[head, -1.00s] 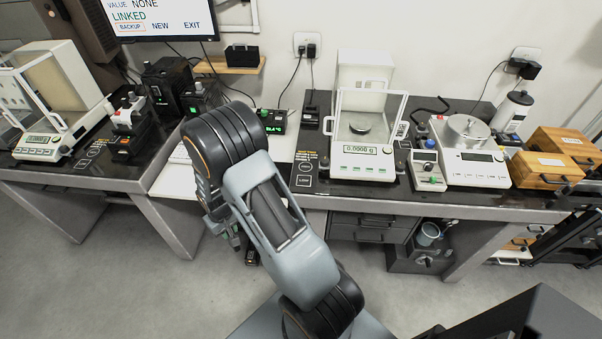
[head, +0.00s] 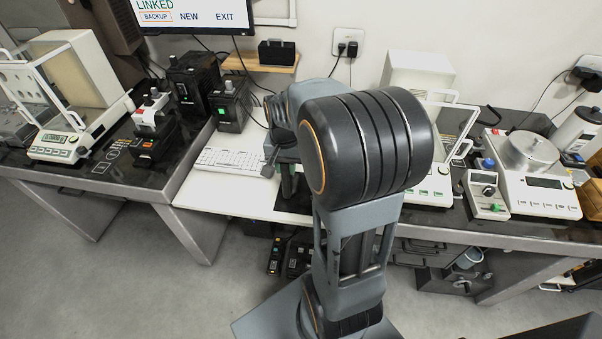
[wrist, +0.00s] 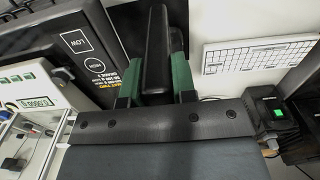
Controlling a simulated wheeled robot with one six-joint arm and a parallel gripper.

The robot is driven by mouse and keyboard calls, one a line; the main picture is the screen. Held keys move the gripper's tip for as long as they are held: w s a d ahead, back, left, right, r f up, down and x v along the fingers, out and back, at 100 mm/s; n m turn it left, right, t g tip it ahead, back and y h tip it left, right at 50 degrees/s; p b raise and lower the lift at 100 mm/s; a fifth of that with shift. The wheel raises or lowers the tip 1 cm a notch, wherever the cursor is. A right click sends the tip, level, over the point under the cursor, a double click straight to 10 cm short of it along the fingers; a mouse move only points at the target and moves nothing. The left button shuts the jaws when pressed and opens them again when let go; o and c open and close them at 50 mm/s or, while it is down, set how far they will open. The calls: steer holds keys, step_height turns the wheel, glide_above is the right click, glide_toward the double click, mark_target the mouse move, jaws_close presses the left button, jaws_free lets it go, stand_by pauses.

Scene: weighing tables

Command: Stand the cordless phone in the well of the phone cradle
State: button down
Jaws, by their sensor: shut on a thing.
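My gripper (wrist: 158,72) shows in the wrist view with two green fingers closed on the sides of a long, dark bar-shaped thing, which I take to be the cordless phone (wrist: 156,40). The phone points away from the wrist and its far end reaches the top of the picture. In the head view my gripper (head: 288,183) hangs over the white middle table, mostly hidden behind my own arm. I cannot identify the phone cradle in the current views; my arm covers part of the tabletop.
A white keyboard (head: 232,161) lies left of my gripper. A glass-fronted balance (head: 437,185) and a round-pan scale (head: 530,170) are at right. A black panel (wrist: 85,50) shows left of the phone.

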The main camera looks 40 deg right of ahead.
steer(key=w+d+f, duration=0.4)
steer(key=d+f, duration=0.5)
steer(key=f, duration=0.2)
steer(key=shift+w+d+f+p, duration=0.2)
steer(key=shift+w+p, duration=0.2)
steer(key=shift+f, duration=0.25)
steer(key=c, duration=0.9)
jaws_free()
steer(key=shift+r, duration=0.1)
